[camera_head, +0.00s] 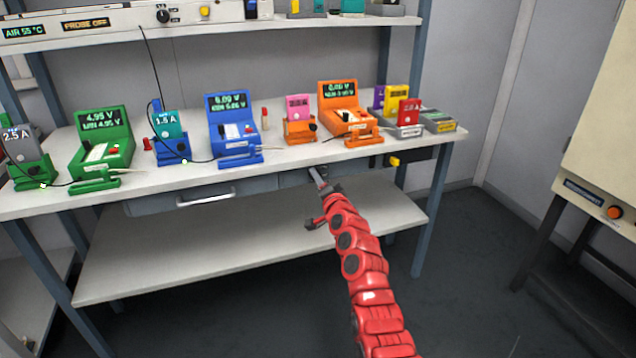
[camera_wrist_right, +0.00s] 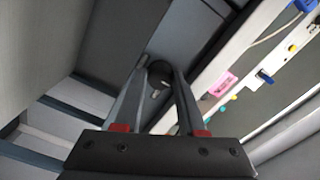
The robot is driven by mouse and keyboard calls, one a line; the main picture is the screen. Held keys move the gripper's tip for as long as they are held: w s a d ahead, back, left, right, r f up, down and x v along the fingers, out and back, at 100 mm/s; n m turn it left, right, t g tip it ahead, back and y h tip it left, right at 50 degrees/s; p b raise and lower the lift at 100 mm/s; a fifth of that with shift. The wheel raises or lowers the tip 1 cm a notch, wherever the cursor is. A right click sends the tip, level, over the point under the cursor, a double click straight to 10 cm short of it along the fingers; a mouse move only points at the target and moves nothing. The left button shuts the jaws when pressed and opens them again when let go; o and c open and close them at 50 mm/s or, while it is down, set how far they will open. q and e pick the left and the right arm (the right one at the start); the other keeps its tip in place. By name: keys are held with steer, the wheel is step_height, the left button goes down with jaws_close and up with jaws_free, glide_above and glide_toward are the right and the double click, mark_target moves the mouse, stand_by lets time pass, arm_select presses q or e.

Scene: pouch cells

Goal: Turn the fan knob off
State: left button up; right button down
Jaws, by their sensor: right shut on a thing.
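My right gripper (camera_head: 316,172) reaches to the front edge of the bench, just under the worktop by the drawer fronts. In the right wrist view its two fingers (camera_wrist_right: 160,80) are shut on a dark round knob (camera_wrist_right: 159,70) with a small light mark, set on a grey surface. I cannot read a label there, and the gripper hides this knob in the head view. A black knob (camera_head: 163,16) shows on the panel above, near the "PROBE OFF" display. My left gripper is not in view.
The white bench (camera_head: 225,178) carries green, blue and orange testers with thin cables. A drawer (camera_head: 160,203) with a pale handle is left of my right gripper. A yellow knob (camera_head: 393,161) sits under the bench at right. A cabinet with an orange knob (camera_head: 614,212) stands far right.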

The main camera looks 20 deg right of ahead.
steer(key=shift+f, duration=0.15)
stand_by(0.3)
steer(key=c, duration=0.5)
jaws_free()
